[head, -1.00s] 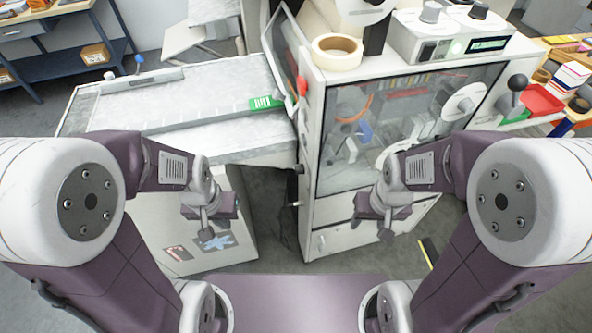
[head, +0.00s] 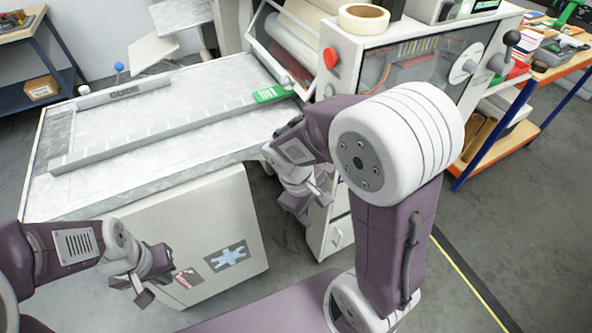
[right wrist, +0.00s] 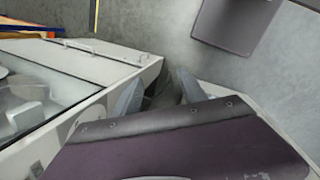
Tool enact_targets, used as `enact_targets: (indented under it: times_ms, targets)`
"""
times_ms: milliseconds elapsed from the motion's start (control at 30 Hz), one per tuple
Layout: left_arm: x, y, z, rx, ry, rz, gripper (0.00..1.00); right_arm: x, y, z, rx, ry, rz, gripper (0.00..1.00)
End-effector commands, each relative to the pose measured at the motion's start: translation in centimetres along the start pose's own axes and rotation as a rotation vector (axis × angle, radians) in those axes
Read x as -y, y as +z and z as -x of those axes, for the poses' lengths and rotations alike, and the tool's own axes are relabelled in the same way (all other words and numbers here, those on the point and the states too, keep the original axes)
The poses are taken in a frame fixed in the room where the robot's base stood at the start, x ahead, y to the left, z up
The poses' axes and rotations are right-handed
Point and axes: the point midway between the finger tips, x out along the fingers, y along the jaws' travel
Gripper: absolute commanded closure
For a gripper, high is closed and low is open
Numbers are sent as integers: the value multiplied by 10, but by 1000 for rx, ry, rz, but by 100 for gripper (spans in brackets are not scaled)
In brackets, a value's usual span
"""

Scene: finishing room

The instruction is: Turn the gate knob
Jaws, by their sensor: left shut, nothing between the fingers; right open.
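No knob in view is marked as the gate knob, so I cannot tell which one it is. A blue ball knob (head: 118,67) stands at the table's far left edge, by the rail marked GUIDE (head: 125,94). A black ball knob (head: 511,37) is on the machine's right end. My left gripper (head: 150,282) is shut and empty, low in front of the table's cabinet. My right gripper (head: 302,205) is beside the machine cabinet, below the table's right end. In the right wrist view its fingers (right wrist: 160,92) are apart, with nothing seen between them.
The machine cabinet (head: 340,236) stands close to my right gripper, partly hidden by my arm. A red button (head: 330,57), a green tag (head: 272,94) and a tape roll (head: 363,18) are above. A loaded shelf (head: 530,100) stands right. The floor (head: 500,230) there is clear.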

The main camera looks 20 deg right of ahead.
Motion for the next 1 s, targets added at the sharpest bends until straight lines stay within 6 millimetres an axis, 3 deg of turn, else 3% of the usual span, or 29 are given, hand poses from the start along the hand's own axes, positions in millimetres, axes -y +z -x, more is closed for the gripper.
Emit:
enact_targets:
  times_ms: [33,167,300,400,500,600,767,867,1000]
  targets:
    - [0,2,-23,0,0,0,100,-2,-7,-18,23,38,62,50]
    - [1,6,-55,0,0,0,100,-19,-19,-32,101,165,228,50]
    - [2,10,-101,0,0,0,100,-44,-44,-44,207,361,413,50]
    - [3,15,-140,0,0,0,100,-62,-71,-42,303,553,532,50]
    - [3,18,-172,0,0,0,100,-73,-98,-24,393,747,601,50]
    - [4,19,-185,0,0,0,100,-78,-112,-2,448,872,620,50]
    - [4,19,-184,0,0,0,100,-80,-115,15,476,929,620,50]
    - [4,19,-184,0,0,0,100,-84,-114,13,477,927,618,50]
    - [4,20,-194,0,0,0,100,-104,-111,-3,478,923,617,50]
